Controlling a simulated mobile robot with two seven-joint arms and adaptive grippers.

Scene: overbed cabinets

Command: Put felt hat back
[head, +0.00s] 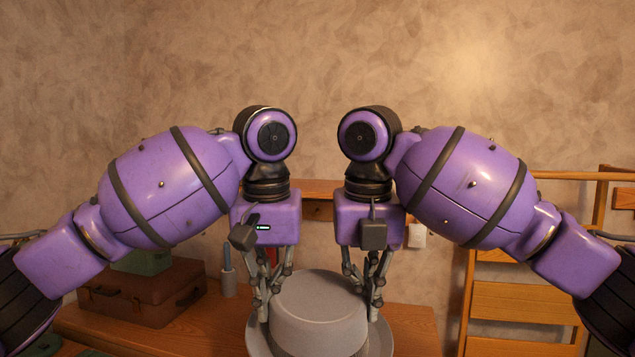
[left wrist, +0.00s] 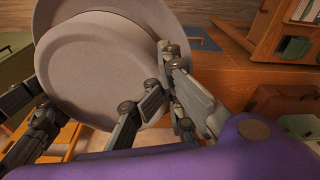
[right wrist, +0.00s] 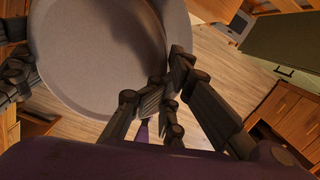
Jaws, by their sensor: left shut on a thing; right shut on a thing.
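A grey felt hat (head: 318,312) with a round crown and a wide brim is at the bottom centre of the head view, crown up. My left gripper (head: 264,312) is shut on the hat's left side, and my right gripper (head: 374,300) is shut on its right side. The hat also fills the upper part of the left wrist view (left wrist: 95,68) and of the right wrist view (right wrist: 100,55). The fingers meet at the brim in both wrist views. The front lower brim is cut off by the head view's bottom edge.
A brown suitcase (head: 140,296) with a green box (head: 145,262) on it stands at the left on a wooden surface (head: 205,325). A grey cylindrical object (head: 228,278) stands beside the suitcase. A wooden ladder-like frame (head: 520,303) is at the right.

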